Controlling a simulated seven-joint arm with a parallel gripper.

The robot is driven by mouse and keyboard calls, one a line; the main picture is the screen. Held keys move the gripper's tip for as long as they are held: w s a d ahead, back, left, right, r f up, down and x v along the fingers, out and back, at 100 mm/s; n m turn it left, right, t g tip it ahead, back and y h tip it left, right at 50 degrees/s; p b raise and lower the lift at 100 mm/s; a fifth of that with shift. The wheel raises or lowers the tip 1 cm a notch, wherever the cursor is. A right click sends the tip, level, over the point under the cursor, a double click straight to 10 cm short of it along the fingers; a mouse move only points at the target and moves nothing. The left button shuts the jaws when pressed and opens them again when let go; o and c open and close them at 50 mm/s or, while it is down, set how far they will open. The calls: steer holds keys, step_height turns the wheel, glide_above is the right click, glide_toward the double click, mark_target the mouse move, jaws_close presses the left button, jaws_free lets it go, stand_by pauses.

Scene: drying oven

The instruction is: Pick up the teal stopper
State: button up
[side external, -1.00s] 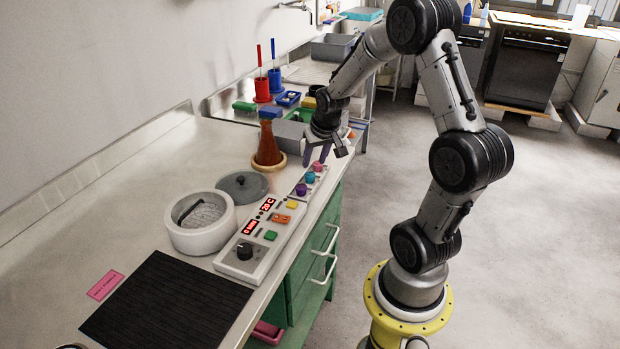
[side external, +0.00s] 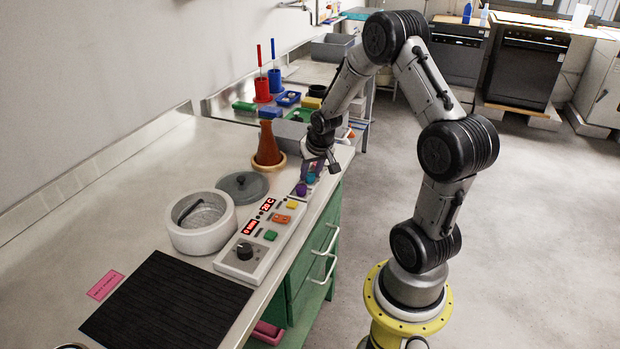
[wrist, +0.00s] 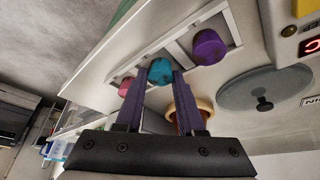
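The teal stopper (side external: 310,178) stands in a narrow rack on the bench, between a purple stopper (side external: 301,189) and a pink one. In the wrist view the teal stopper (wrist: 160,70) appears between the two fingertips, with the purple stopper (wrist: 208,47) to its right and the pink stopper (wrist: 125,87) to its left. My gripper (wrist: 160,76) is open, its purple fingers apart on either side of the teal stopper. In the side view my gripper (side external: 314,169) is over the rack and hides most of the pink stopper. Whether the fingers touch the teal stopper cannot be told.
A control panel (side external: 262,240) with coloured buttons lies in front of the rack. A brown flask (side external: 267,147), a grey lid (side external: 243,186) and a white round vessel (side external: 201,225) stand to the left. A black mat (side external: 165,305) lies at the near end.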

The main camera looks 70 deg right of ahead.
jaws_close()
steer(key=shift+r, duration=0.15)
